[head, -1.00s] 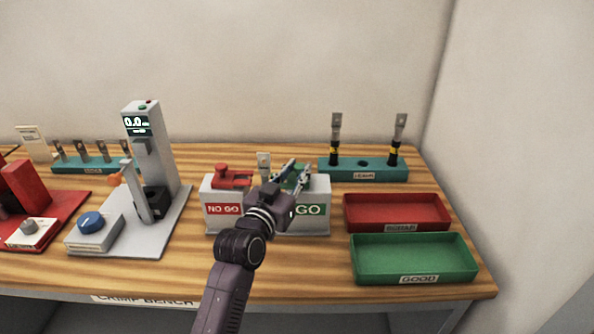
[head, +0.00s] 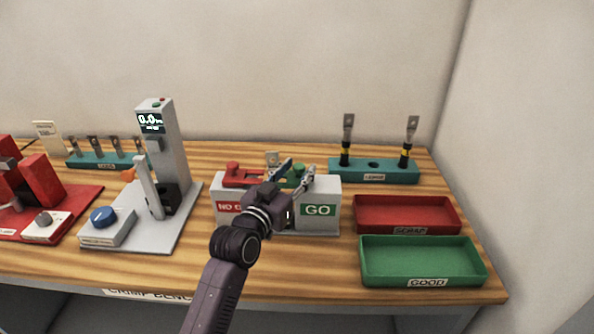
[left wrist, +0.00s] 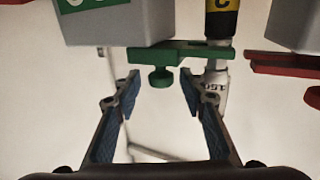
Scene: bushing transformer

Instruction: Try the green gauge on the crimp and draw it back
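In the left wrist view the green gauge's knob (left wrist: 160,76) sits between the two open fingers (left wrist: 162,100), with gaps on both sides. Its flat bar (left wrist: 190,50) overlaps the silver crimp barrel (left wrist: 216,85) of a lug with a yellow band (left wrist: 222,20). I cannot tell whether it touches or surrounds the barrel. The lug's tip (head: 272,157) shows behind my gripper. My right gripper is not in view.
The red NO GO gauge (head: 245,180) sits left of the lug. The red scrap tray (head: 408,230) and green good tray (head: 424,282) are at the right. A teal rack (head: 395,174) holds two cables behind them. A display post (head: 168,140) stands left.

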